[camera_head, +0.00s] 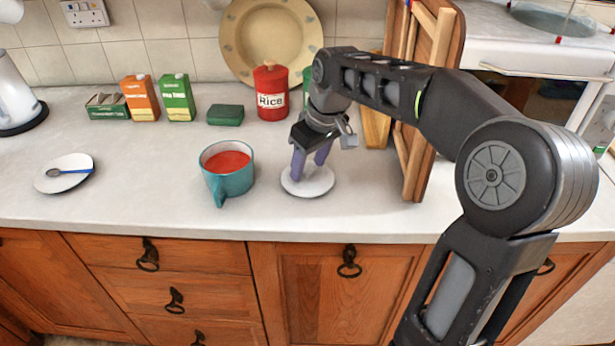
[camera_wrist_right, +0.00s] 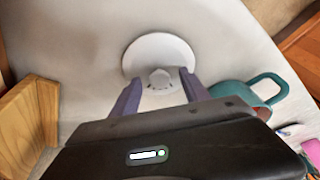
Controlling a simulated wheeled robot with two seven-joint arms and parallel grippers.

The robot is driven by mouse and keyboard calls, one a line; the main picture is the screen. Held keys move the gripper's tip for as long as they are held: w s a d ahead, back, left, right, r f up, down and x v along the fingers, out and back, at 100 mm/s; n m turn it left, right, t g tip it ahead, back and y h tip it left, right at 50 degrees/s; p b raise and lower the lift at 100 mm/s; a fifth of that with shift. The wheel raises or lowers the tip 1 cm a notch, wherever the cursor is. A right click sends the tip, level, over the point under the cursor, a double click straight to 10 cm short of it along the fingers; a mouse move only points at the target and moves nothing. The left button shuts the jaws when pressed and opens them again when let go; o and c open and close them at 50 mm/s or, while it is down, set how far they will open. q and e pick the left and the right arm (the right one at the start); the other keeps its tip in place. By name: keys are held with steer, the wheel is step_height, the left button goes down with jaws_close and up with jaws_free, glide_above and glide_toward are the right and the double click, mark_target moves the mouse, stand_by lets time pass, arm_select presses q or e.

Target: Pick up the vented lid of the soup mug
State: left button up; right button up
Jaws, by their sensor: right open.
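The vented lid (camera_head: 312,186) is a round white disc lying on the worktop, right of the soup mug (camera_head: 234,182). The mug is teal, uncovered, and holds red soup. My right gripper (camera_head: 308,172) is just above the lid with its fingers pointing down. In the right wrist view the lid (camera_wrist_right: 160,52) shows a small raised knob, and the open purple fingers (camera_wrist_right: 158,92) stand on either side of it. I cannot tell whether they touch it. The mug (camera_wrist_right: 262,92) also shows at the right there. My left gripper is not in view.
A red rice canister (camera_head: 271,95), a green sponge-like block (camera_head: 225,115) and cartons (camera_head: 176,98) stand at the back. A wooden rack (camera_head: 419,150) stands close right of my right gripper. A saucer with a spoon (camera_head: 66,185) lies far left. The worktop between saucer and mug is clear.

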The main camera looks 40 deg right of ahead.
steer(key=shift+c, duration=0.4)
jaws_close()
stand_by(0.6)
